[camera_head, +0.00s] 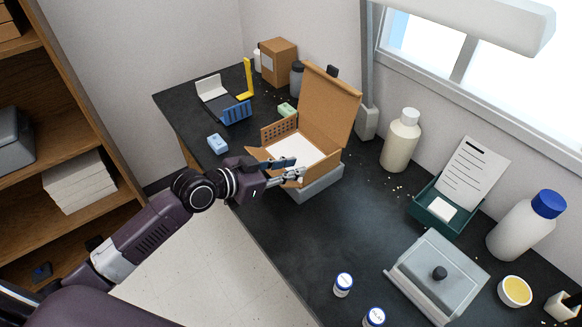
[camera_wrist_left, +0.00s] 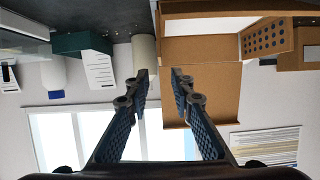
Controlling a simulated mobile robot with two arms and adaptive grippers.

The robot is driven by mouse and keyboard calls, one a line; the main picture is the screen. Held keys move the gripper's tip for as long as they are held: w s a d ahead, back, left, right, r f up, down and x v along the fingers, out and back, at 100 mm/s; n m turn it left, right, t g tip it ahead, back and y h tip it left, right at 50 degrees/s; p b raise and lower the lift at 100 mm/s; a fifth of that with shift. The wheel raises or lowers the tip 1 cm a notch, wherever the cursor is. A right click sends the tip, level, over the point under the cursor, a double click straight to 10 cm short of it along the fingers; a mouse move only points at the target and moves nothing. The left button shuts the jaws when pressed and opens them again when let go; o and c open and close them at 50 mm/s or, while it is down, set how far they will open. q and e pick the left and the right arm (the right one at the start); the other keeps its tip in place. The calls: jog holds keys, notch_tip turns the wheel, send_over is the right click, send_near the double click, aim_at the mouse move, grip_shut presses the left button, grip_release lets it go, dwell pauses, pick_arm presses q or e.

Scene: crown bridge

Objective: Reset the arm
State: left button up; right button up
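My left gripper (camera_head: 292,170) is at the front side of the open cardboard box (camera_head: 330,105), near its front flap. In the left wrist view my left gripper (camera_wrist_left: 160,85) has its two fingers apart with nothing between them. The cardboard box (camera_wrist_left: 205,85) shows there beside and behind the right finger, with its brown lid panel. The box stands on a grey base (camera_head: 318,187) on the dark table and has a white lining inside. I cannot tell whether the gripper touches the box. My right gripper is not in view.
Behind the box are a blue and yellow fixture (camera_head: 236,112) and a small carton (camera_head: 278,60). A cream bottle (camera_head: 400,142), a teal card holder (camera_head: 436,212), a blue-capped bottle (camera_head: 525,228) and a grey lidded case (camera_head: 438,275) stand to the right. The table's middle (camera_head: 345,230) is clear.

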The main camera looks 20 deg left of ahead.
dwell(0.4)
pick_arm(q)
jog(key=s+d+f+g, duration=0.1)
jog(key=s+f, duration=0.2)
jog(key=s, duration=0.1)
jog(key=s+d+f+g+y, duration=0.1)
jog(key=s+f, duration=0.1)
jog(key=s, duration=0.2)
jog(key=s+d+f+g+y, duration=0.1)
jog(key=s+f, duration=0.2)
jog(key=s, duration=0.1)
jog(key=shift+s+d+f+n, duration=0.1)
jog(key=shift+d+f+n, duration=0.15)
jog(key=shift+f+n, duration=0.15)
jog(key=s+a+f+n+g+y, duration=0.2)
jog(key=s+a+y, duration=0.15)
jog(key=s, duration=0.55)
jog(key=s+a+f+n+g+y, duration=0.25)
jog(key=s+a, duration=0.25)
jog(key=s, duration=0.5)
notch_tip(320, 180, down, 27)
jog(key=s+g, duration=0.1)
jog(key=s, duration=0.1)
jog(key=s+a+f+g, duration=0.1)
jog(key=s+a+f, duration=0.1)
jog(key=s+f, duration=1.3)
jog(key=shift+s+a, duration=0.25)
jog(key=shift+s, duration=0.3)
